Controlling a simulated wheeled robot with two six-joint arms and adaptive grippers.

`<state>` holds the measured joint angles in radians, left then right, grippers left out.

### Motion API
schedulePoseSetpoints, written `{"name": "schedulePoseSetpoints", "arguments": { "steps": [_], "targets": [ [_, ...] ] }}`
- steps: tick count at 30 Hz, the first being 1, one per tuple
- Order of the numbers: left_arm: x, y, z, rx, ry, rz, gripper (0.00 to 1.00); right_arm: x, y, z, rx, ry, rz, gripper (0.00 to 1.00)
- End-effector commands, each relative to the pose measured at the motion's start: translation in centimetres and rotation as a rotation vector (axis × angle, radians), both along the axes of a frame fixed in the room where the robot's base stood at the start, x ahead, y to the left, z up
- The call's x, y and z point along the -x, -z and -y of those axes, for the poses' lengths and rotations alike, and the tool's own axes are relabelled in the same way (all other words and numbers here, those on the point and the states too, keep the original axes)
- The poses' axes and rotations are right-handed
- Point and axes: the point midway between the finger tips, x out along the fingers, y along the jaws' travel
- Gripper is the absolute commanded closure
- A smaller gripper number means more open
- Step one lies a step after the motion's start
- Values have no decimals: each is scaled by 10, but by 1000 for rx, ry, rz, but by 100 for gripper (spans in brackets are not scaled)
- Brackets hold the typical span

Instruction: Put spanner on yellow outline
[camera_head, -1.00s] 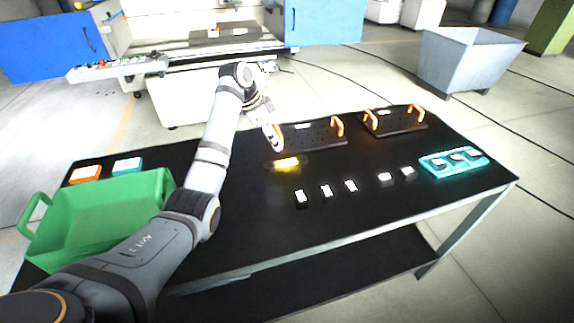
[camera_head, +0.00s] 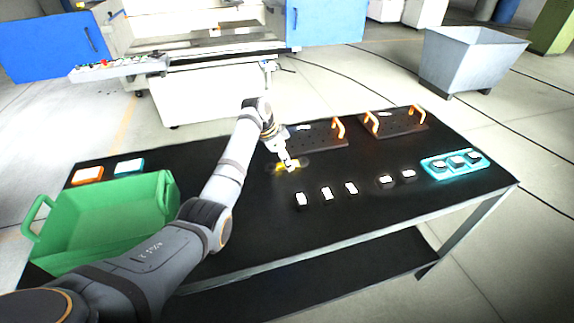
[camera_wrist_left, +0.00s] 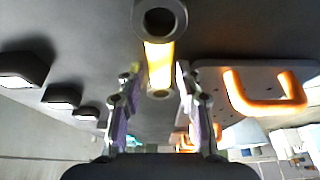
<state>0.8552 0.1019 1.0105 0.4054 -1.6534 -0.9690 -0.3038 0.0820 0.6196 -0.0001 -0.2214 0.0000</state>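The spanner (camera_head: 280,168) lies on the black table, with a yellow middle and dark ends. In the left wrist view my left gripper's (camera_wrist_left: 158,72) fingers are apart, one on each side of the yellow middle. I cannot tell whether they touch it or how high they are. I cannot make out a separate yellow outline. My right gripper is not in view.
Two dark plates with orange handles (camera_head: 322,137) (camera_head: 400,122) lie behind. Several small dark blocks with white tops (camera_head: 327,194) stand to the right, then a turquoise tray (camera_head: 437,172). A green crate (camera_head: 120,222) stands left. The front middle of the table is clear.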

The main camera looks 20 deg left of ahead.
Motion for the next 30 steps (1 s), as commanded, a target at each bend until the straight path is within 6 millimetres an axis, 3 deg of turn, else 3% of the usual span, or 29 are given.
{"name": "schedulePoseSetpoints", "arguments": {
  "steps": [1,8,22,27,30],
  "targets": [
    [0,0,0,0,0,0,71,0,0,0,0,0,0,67],
    [0,0,0,0,0,0,100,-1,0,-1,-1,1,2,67],
    [-1,-7,0,1,1,2,100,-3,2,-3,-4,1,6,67],
    [-1,-33,0,1,1,6,100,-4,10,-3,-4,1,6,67],
    [14,-53,11,1,2,7,100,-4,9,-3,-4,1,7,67]
  ]
}}
